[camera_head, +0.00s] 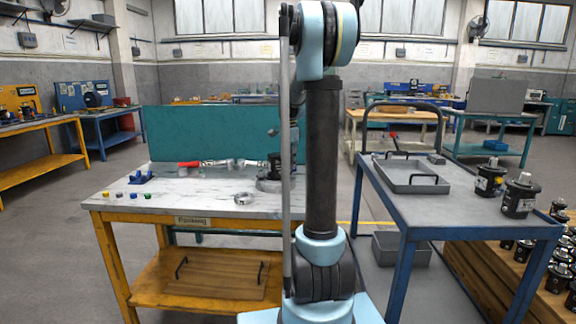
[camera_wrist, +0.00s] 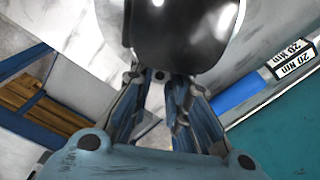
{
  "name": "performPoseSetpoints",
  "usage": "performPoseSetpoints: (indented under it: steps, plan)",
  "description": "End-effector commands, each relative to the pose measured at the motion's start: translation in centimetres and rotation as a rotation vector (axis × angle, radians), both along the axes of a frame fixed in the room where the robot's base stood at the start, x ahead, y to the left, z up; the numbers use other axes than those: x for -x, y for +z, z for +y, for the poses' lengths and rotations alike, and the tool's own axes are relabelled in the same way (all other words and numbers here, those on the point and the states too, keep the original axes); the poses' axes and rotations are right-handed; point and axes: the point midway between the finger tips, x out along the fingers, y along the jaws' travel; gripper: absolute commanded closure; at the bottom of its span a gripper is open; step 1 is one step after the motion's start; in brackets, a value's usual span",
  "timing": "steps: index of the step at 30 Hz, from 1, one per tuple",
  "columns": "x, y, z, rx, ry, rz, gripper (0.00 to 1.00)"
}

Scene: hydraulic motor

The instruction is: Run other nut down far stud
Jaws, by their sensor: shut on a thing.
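In the wrist view the fingers of my gripper (camera_wrist: 162,80) are close together, under a large glossy black body (camera_wrist: 185,30) that looks like the motor. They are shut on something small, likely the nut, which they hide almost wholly. In the head view the dark motor (camera_head: 274,160) stands on a grey round mount (camera_head: 267,184) at the right of the marble-topped bench (camera_head: 140,203). My arm covers part of it and hides my gripper there. I cannot make out the far stud or its thread in either view.
A red-handled tool (camera_head: 188,164) lies at the back of the bench, before a teal panel (camera_head: 205,130). A metal ring (camera_head: 244,198) lies near the front edge. Small coloured pieces sit at the left. A blue cart (camera_head: 455,215) with a grey tray (camera_head: 411,187) stands at the right.

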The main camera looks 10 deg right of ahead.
Motion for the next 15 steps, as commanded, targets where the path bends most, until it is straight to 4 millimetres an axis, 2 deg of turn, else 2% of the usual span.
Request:
performPoseSetpoints:
  steps: [11, 15]
  plan:
    - [-0.01, 0.01, -0.02, 0.001, -0.030, 0.000, 1.00]
    - [-0.02, -0.01, -0.03, 0.000, -0.137, 0.000, 1.00]
